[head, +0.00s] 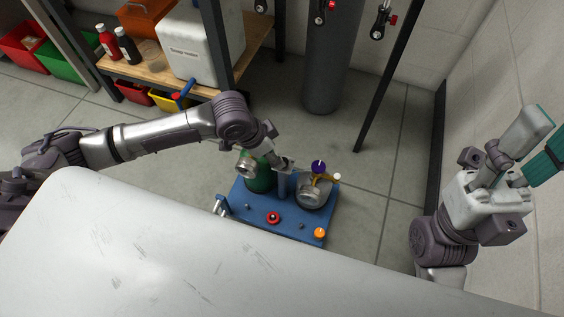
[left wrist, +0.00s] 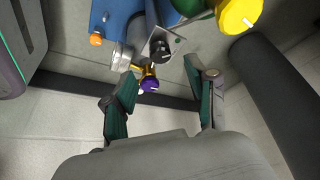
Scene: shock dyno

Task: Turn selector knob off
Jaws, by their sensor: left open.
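A black knob (left wrist: 160,50) with a pale mark sits on a small metal plate (left wrist: 178,42) in the left wrist view; it looks like the selector knob. My left gripper (left wrist: 163,68) is open, its two green-sided fingers on either side of the knob's area; I cannot tell whether they touch anything. In the head view my left gripper (head: 286,166) is over the back of the blue unit (head: 246,211), and its wrist hides the black knob. My right gripper (head: 540,150) is raised at the far right, away from the unit; its jaw state is unclear.
Close to the left fingers are a purple knob (left wrist: 150,86) with yellow fittings and a metal cylinder (left wrist: 122,58). The unit also bears a red knob (head: 273,217), an orange knob (head: 320,233) and a green cylinder (head: 262,182). A shelf (head: 150,75) stands behind.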

